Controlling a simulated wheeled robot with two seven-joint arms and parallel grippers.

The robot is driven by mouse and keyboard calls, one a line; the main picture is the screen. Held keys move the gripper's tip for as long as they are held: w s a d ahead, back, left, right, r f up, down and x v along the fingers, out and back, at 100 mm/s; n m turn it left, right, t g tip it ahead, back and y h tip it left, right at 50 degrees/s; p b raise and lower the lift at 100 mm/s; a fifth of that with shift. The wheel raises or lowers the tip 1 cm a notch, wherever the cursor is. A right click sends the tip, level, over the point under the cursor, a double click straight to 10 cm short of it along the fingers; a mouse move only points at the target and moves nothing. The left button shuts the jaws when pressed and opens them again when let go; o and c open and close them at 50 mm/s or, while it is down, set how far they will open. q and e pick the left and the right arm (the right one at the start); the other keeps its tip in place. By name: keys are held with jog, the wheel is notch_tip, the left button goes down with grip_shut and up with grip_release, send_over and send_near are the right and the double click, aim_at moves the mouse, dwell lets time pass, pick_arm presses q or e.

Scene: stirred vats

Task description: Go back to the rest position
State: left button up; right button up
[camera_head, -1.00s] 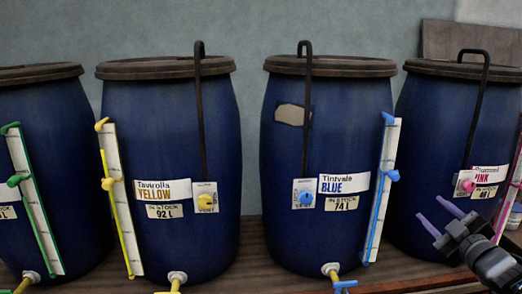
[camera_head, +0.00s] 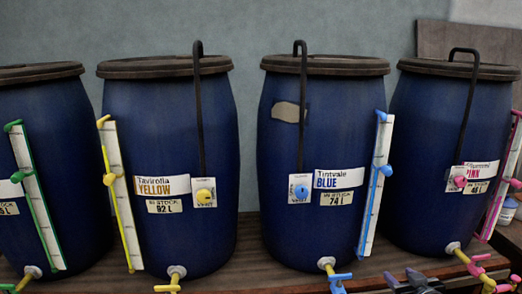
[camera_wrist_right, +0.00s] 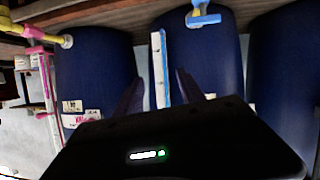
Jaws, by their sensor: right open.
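My right gripper (camera_head: 402,278) is low at the bottom edge of the head view, between the blue tap and the pink tap. Its two dark purple fingers stand apart with nothing between them; they also show spread in the right wrist view (camera_wrist_right: 160,92). The blue-label vat (camera_head: 325,235) stands behind and left of it, and the pink-label vat (camera_head: 420,210) behind it. The gripper appears clear of both vats. Most of the right arm is below the frame. My left gripper is not in view.
The yellow-label vat (camera_head: 170,235) and a green-gauged vat (camera_head: 60,110) stand to the left. The blue tap (camera_head: 338,280) and pink tap (camera_head: 480,265) jut forward beside my gripper. A small white tub (camera_head: 507,212) is at the right. The wooden shelf (camera_head: 245,250) is bare between vats.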

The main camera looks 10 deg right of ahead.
jog(key=s+a+f+m+g+y, duration=0.1)
jog(key=s+a+f+g+y, duration=0.2)
jog(key=a+f, duration=0.7)
jog(key=s+a+f+m+g+y, duration=0.1)
jog(key=s+a+f+m+g, duration=0.15)
jog(key=s+a+f, duration=0.5)
jog(key=s+a+f+n+g+y, duration=0.1)
jog(key=s+a+f+g, duration=0.6)
jog(key=s+a+f, duration=0.9)
jog(key=s+a+y, duration=0.1)
jog(key=s+a, duration=0.2)
jog(key=shift+a+n, duration=0.25)
jog(key=shift+n, duration=0.1)
